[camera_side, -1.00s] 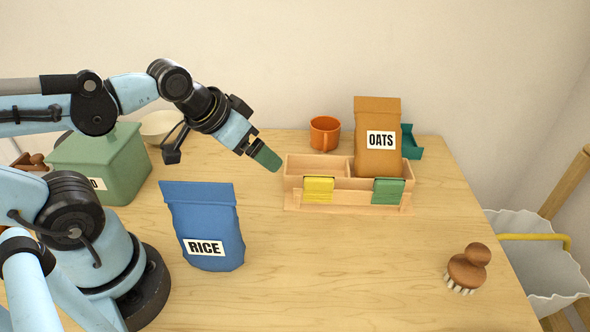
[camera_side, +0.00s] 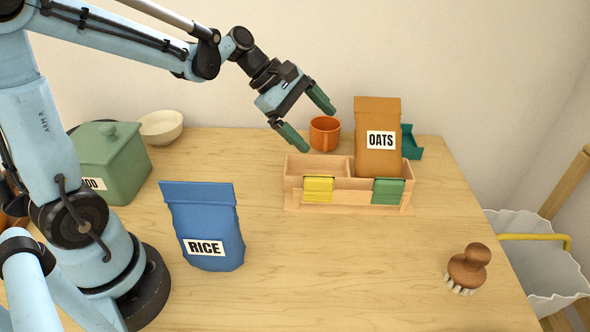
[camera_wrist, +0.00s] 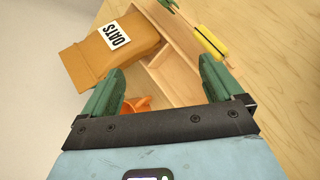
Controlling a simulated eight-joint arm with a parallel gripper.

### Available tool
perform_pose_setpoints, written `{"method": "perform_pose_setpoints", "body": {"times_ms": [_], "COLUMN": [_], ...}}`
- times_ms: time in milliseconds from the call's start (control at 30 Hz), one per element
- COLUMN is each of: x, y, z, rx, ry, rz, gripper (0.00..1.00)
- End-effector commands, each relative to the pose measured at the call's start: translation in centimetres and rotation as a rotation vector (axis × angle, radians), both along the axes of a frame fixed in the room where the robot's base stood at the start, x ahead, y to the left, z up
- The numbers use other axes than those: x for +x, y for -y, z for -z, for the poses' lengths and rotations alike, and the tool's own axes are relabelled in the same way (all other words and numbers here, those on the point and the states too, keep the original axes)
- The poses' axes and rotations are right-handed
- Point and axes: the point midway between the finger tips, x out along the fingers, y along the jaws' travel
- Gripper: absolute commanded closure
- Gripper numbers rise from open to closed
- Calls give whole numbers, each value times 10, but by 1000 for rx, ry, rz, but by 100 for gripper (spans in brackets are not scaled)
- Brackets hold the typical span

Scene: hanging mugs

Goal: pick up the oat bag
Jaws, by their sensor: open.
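The oat bag (camera_side: 377,112) is an orange-brown paper bag with a white OATS label. It stands upright in the right part of a wooden organizer box (camera_side: 320,165); its base is hidden by the box. My gripper (camera_side: 319,121) is open and empty, above and to the left of the bag, near the orange mug (camera_side: 324,133). In the wrist view the oat bag (camera_wrist: 90,62) lies beyond my green fingertips (camera_wrist: 162,80), to the upper left, apart from them.
A yellow item (camera_side: 318,189) and a green item (camera_side: 388,191) sit on the box's front. A teal object (camera_side: 411,143) is behind the bag. A blue rice bag (camera_side: 203,222), green canister (camera_side: 110,160), white bowl (camera_side: 160,126) and wooden brush (camera_side: 467,267) stand around. The front middle is clear.

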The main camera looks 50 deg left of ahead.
Motion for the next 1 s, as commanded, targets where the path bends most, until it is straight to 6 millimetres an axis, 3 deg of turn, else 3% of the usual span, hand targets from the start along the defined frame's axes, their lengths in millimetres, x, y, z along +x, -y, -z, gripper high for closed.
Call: {"method": "perform_pose_setpoints", "body": {"times_ms": [200, 500, 767, 1000], "x": [44, 77, 83, 97], "y": [-16, -47, -60, -32], "z": [12, 36, 47, 55], "rx": [-413, -915, -1093, -1100], "ry": [-256, -643, -818, -832], "rz": [-291, -546, -607, -607], "gripper": [6, 6, 6, 6]}}
